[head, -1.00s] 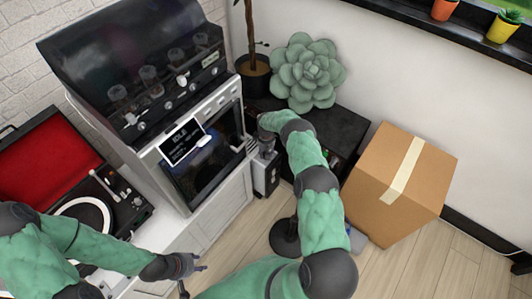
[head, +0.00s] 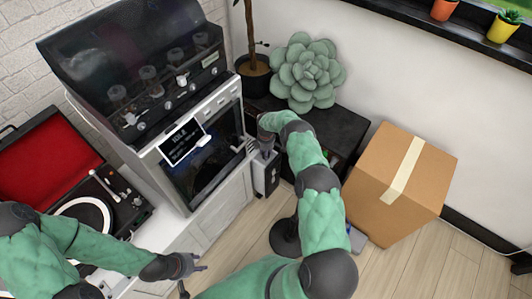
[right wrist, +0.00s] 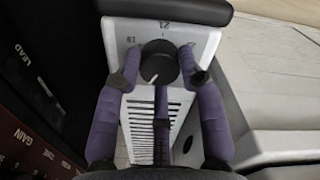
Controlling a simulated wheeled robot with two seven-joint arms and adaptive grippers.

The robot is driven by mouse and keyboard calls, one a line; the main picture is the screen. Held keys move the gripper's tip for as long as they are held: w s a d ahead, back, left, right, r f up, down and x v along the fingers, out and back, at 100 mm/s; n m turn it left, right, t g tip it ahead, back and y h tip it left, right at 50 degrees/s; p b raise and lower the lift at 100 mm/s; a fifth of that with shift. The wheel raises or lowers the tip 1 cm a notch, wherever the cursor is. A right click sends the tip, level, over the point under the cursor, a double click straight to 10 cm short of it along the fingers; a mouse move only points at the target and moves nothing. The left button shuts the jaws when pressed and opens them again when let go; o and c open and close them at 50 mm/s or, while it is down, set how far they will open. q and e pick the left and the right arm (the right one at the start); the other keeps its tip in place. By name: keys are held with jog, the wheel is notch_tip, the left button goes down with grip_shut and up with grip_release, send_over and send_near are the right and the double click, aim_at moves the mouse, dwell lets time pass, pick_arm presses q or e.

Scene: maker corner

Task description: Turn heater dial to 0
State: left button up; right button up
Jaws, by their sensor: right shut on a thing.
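The heater (head: 266,174) is a narrow white unit with dark vents, standing on the floor between the white cabinet and the black shelf. Its dark round dial (right wrist: 159,62) sits on the top panel in the right wrist view, with a pale mark toward the lower left. Printed numbers 19 and 21 show beside it; other markings are unclear. My right gripper (right wrist: 157,68) has purple fingers on both sides of the dial, closed on it. My left gripper (head: 194,280) is open and empty, low at the picture's front, away from the heater.
An oven-like machine (head: 200,165) on the white cabinet (head: 222,208) stands left of the heater. A black shelf (head: 335,128) bears a succulent (head: 307,73). A cardboard box (head: 425,180) stands to the right. A record player (head: 125,205) is at left. Wooden floor is open at front right.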

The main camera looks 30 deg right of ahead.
jog(key=n, duration=0.5)
jog(key=shift+n, duration=0.3)
dwell(0.4)
jog(key=o, duration=1.2)
jog(key=shift+c, duration=0.2)
notch_tip(320, 180, up, 12)
jog(key=shift+f, duration=0.1)
